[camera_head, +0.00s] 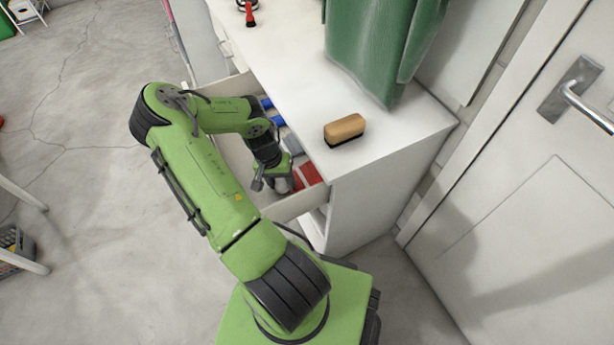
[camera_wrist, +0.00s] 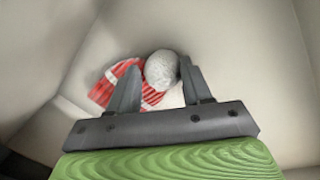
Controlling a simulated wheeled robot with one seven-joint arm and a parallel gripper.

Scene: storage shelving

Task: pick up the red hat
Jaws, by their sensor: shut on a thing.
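The red hat (camera_wrist: 122,80), knitted with red and white stripes and a round pale pompom (camera_wrist: 161,69), lies in a corner of the drawer in the wrist view. My gripper (camera_wrist: 156,78) reaches down into the drawer with one finger on each side of the pompom. It is shut on the hat at the pompom, and the fingers hide part of the striped fabric. In the head view my gripper (camera_head: 280,185) is inside the open drawer (camera_head: 297,204), and the arm hides much of the hat there.
Red items (camera_head: 309,174) and blue items (camera_head: 272,112) lie in the drawer. A brush (camera_head: 345,130) and a green bag (camera_head: 375,45) stand on the white cabinet top (camera_head: 300,75). A white door (camera_head: 530,200) is at the right. Open floor (camera_head: 90,130) is at the left.

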